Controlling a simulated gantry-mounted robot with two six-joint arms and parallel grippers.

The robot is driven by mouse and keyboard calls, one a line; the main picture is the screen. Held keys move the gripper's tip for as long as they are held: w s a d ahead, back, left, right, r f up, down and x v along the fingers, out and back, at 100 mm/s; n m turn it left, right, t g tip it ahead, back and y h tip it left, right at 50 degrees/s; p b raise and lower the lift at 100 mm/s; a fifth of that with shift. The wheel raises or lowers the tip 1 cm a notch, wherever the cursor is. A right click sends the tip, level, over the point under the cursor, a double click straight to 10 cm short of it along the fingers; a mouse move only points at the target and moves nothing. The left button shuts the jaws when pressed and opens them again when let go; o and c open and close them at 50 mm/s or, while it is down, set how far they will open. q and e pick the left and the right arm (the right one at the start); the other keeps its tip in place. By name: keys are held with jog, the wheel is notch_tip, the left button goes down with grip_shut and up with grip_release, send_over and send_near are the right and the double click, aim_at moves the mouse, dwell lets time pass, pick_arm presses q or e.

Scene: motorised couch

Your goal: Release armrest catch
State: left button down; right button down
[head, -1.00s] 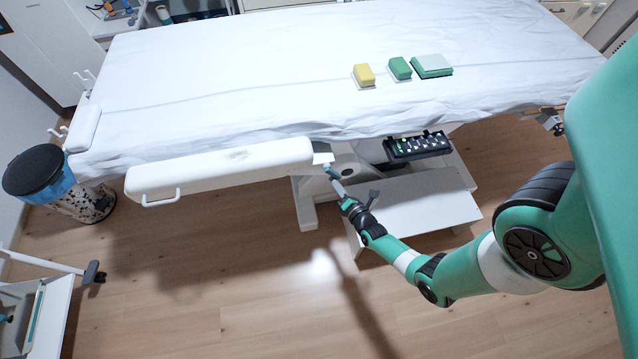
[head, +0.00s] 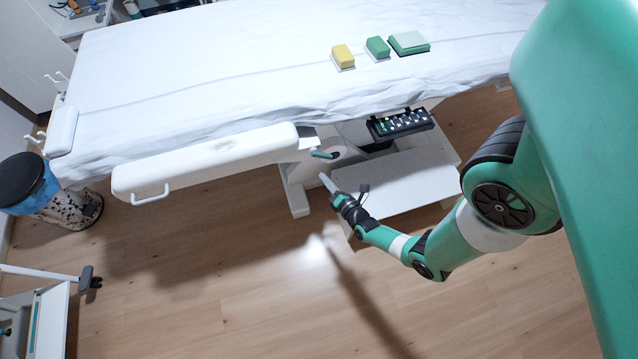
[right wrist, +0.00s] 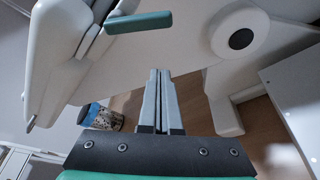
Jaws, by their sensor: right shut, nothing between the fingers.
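The white padded armrest (head: 215,160) runs along the near side of the couch, with a white loop handle (head: 151,195) at its left part. The catch is a teal lever (head: 322,154) at the armrest's right end. In the right wrist view the catch lever (right wrist: 138,22) lies nearly level above the fingers. My right gripper (head: 325,179) is shut and empty, a little below the lever and apart from it. Its two fingers lie together in the right wrist view (right wrist: 162,75). My left gripper is not in view.
The couch (head: 250,60) has a white sheet with a yellow block (head: 343,56) and green blocks (head: 377,48) on it. A black control panel (head: 402,122) hangs under the edge. A bin (head: 45,190) stands at the left. The floor in front is mostly clear.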

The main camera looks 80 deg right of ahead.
jog(key=p+v, duration=0.1)
jog(key=v, duration=0.4)
jog(key=shift+s+a+r+p, duration=0.1)
jog(key=shift+s+r+p, duration=0.05)
jog(key=shift+p, duration=0.2)
